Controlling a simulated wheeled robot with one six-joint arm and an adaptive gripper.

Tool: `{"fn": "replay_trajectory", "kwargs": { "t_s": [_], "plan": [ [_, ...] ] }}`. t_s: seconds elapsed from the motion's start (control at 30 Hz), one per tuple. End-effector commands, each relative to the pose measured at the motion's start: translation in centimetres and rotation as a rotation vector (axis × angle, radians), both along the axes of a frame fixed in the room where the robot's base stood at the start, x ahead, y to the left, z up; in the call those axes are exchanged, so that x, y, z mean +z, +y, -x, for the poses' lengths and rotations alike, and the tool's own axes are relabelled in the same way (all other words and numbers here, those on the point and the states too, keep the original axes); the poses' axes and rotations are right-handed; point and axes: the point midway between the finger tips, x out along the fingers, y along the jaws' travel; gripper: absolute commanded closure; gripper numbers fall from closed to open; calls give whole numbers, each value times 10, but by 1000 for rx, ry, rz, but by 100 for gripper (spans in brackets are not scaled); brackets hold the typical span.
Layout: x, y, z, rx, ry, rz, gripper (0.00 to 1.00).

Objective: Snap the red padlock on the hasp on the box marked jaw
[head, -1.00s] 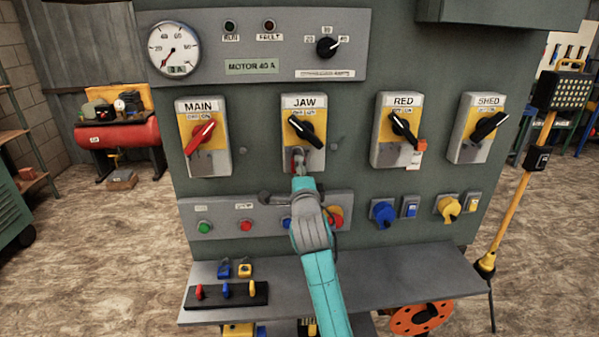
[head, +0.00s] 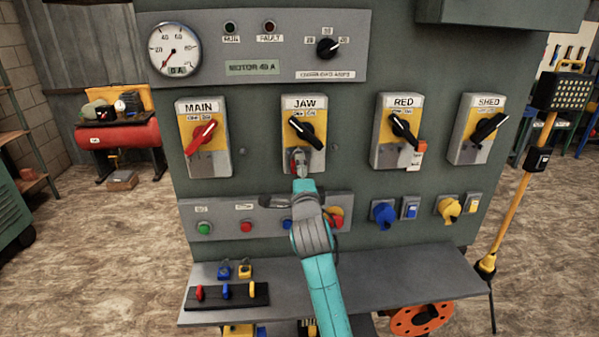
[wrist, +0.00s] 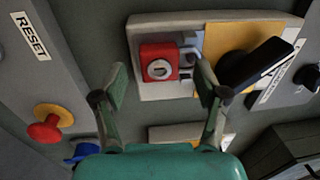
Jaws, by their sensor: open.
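The jaw box (head: 317,165) is a grey and yellow switch box with a black handle (head: 308,130), second from the left. The red padlock (wrist: 159,62) is at its lower end in the wrist view, its grey shackle (wrist: 187,48) reaching towards the hasp area. The hasp is mostly hidden, and I cannot tell whether the shackle is fully closed. My gripper (wrist: 162,78) is open, its two fingers spread on either side of the padlock with visible gaps.
The main (head: 209,165), red (head: 388,157) and shed (head: 467,154) boxes flank it. Below is a strip with buttons, including a red mushroom knob (wrist: 43,130). A grey shelf (head: 380,283) carries a rack (head: 240,297) with padlocks, and blue and yellow padlocks behind it.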

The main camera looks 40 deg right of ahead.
Motion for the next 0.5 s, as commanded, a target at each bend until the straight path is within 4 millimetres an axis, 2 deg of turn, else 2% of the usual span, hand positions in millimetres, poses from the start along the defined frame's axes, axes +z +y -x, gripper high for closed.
{"fn": "replay_trajectory", "kwargs": {
  "t_s": [0.5],
  "plan": [
    [0,16,22,1,0,0,27]
  ]
}}
